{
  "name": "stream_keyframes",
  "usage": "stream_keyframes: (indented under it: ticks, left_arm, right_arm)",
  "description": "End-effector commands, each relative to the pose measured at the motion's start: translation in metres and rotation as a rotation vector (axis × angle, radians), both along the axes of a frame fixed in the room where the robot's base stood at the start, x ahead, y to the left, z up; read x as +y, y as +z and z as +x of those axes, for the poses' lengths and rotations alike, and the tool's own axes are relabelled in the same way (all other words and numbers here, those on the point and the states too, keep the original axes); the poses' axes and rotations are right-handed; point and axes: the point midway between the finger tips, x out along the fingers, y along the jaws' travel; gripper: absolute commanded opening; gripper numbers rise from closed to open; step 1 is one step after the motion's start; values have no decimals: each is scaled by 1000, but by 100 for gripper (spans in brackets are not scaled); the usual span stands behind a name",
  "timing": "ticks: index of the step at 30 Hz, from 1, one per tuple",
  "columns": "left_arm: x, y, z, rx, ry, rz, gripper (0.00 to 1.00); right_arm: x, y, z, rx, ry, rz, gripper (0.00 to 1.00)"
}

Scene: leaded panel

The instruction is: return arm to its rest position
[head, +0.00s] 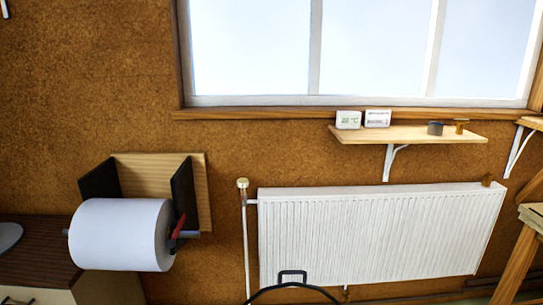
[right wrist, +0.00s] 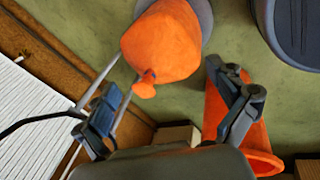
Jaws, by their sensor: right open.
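My right gripper (right wrist: 168,84) shows in the right wrist view with its two dark fingers spread wide apart. No object is held between the fingers. An orange rounded, sack-like thing (right wrist: 160,42) with a knotted end lies in view beyond the fingertips. An orange cone-like thing (right wrist: 258,140) is partly hidden behind the right-hand finger. Neither gripper shows in the head view. My left gripper is out of view.
A white radiator (head: 380,235) hangs below a wooden shelf (head: 420,133) holding small devices. A paper roll (head: 120,234) sits on a wall holder at left. A black curved bar (head: 292,275) rises at the bottom. A window (head: 370,50) is above.

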Motion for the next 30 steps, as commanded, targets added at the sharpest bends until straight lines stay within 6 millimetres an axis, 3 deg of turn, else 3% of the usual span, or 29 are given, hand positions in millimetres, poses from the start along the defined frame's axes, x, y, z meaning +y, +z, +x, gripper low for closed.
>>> stream_keyframes:
  ticks: [1,6,9,13,15,18,30]
  left_arm:
    - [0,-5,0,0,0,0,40]
    - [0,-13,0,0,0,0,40]
    - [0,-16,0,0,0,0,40]
    - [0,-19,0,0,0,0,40]
    - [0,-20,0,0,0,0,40]
    - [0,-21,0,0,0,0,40]
    - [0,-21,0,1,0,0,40]
  right_arm:
    - [-8,-24,-39,42,-108,31,95]
    - [-33,-75,-156,146,-500,118,95]
    - [-46,-92,-219,192,-705,148,95]
    - [-57,-104,-280,229,-906,170,95]
    - [-61,-106,-301,240,-975,176,95]
    - [-64,-108,-317,247,-1032,180,95]
    - [-65,-108,-320,249,-1046,181,95]
